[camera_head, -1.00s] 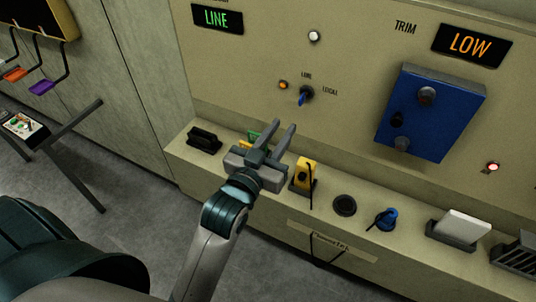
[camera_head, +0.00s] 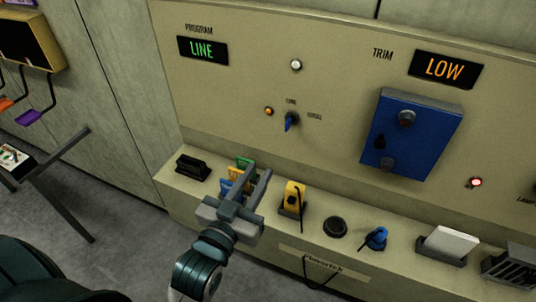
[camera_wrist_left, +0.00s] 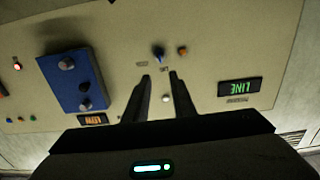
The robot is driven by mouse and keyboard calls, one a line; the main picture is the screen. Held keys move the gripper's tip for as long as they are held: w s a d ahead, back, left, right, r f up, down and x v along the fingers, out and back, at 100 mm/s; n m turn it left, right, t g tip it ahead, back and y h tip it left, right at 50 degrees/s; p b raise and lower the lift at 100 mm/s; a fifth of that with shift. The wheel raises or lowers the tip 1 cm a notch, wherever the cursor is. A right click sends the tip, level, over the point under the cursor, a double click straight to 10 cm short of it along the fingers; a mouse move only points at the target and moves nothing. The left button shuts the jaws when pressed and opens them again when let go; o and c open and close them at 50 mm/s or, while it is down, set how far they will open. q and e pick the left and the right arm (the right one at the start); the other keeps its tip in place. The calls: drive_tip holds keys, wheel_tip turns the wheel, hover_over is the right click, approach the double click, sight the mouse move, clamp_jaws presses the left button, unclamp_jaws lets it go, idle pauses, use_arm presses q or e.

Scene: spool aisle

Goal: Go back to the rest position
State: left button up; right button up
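My left gripper (camera_head: 246,189) is in front of the panel ledge in the head view, with its two fingers apart and nothing between them. Its fingers also show in the left wrist view (camera_wrist_left: 160,85), parted and empty, facing the panel. The beige panel (camera_head: 330,65) carries a LINE display (camera_head: 203,50), a LOW display (camera_head: 446,69) and a blue selector knob (camera_head: 291,121) between them. Green, yellow and blue pieces on the ledge are partly hidden behind the gripper. My right gripper is in neither view.
On the ledge (camera_head: 310,237) stand a black holder (camera_head: 193,167), a yellow device (camera_head: 294,196), a black round socket (camera_head: 335,227), a blue plug (camera_head: 376,239) and a white block (camera_head: 450,243). A blue box (camera_head: 412,135) juts from the panel. A dark stand (camera_head: 62,195) is at left.

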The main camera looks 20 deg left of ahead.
use_arm(q)
drive_tip(key=s+f+m+g, duration=0.1)
drive_tip(key=s+f+g, duration=0.3)
drive_tip(key=f, duration=0.5)
drive_tip(key=s+f+g, duration=0.4)
drive_tip(key=f, duration=0.5)
drive_tip(key=s+a+f+g, duration=0.3)
drive_tip(key=s+f+g, duration=0.4)
drive_tip(key=s, duration=0.6)
wheel_tip(320, 180, down, 37)
drive_tip(key=s+m+b, duration=0.1)
drive_tip(key=s+b, duration=0.1)
drive_tip(key=b, duration=0.5)
drive_tip(key=s+a+f+g+b, duration=0.1)
drive_tip(key=s+f+b, duration=0.1)
drive_tip(key=s+f, duration=0.7)
drive_tip(key=s+a+f+g+b, duration=0.1)
drive_tip(key=s+f+b, duration=0.2)
drive_tip(key=s+f, duration=0.5)
drive_tip(key=shift+s+a+f+y+b, duration=0.3)
drive_tip(key=shift+s+a+f+b, duration=0.1)
drive_tip(key=shift+f, duration=2.55)
